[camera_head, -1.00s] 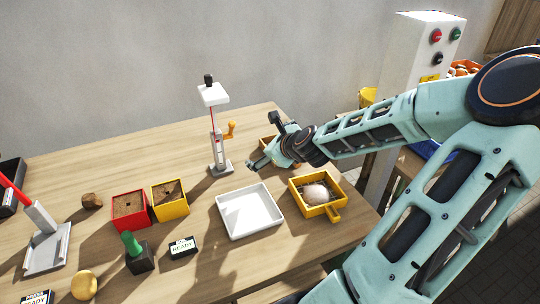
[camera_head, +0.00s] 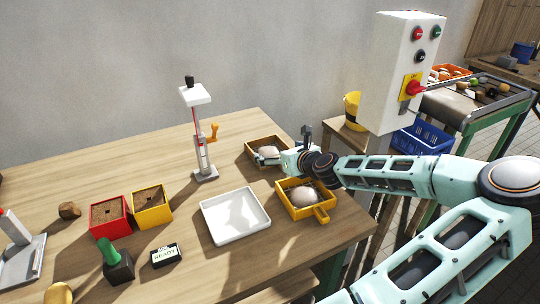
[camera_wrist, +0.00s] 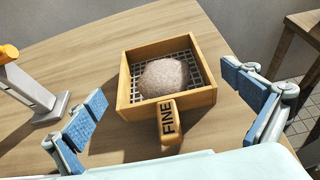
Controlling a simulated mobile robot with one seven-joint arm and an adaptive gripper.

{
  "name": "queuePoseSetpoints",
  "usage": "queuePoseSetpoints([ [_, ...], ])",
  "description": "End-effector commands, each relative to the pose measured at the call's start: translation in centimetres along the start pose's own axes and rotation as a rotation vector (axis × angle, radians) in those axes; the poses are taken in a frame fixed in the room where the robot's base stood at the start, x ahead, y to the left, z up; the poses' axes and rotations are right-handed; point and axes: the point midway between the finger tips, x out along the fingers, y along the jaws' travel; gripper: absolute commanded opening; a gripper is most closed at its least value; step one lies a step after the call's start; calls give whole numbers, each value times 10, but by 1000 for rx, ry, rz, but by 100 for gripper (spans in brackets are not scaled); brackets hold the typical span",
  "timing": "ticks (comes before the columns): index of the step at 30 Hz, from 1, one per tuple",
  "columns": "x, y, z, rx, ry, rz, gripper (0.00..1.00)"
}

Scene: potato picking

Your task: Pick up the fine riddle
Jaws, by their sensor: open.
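The fine riddle is a wooden, orange-brown square frame (camera_wrist: 205,97) with a wire mesh floor. Its stubby handle, lettered FINE, points toward my gripper (camera_wrist: 165,90) in the wrist view. A rough pinkish-brown potato (camera_wrist: 163,77) lies on its mesh. In the head view the fine riddle (camera_head: 250,147) sits near the table's back right edge, its near side partly hidden by my gripper (camera_head: 276,160). My gripper is open and empty, its blue-padded fingers spread wide on either side of the handle line, apart from the riddle.
A yellow riddle (camera_head: 325,209) holding a potato sits just in front of my gripper. A white tray (camera_head: 236,215) lies left of it. A gauge stand (camera_head: 205,173) is left of the fine riddle. A control post (camera_head: 395,75) stands beyond the table's right edge.

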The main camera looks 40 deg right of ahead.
Motion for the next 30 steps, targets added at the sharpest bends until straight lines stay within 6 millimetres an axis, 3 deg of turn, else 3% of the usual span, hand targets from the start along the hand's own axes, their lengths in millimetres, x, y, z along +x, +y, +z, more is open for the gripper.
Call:
queuePoseSetpoints([
  [5, 9, 1, -2, -1, 1, 1, 100],
  [15, 50, 1, -6, -2, 0, 1, 100],
  [25, 56, 0, -6, 0, 0, 0, 100],
  [30, 56, 0, -6, -1, 0, 0, 82],
])
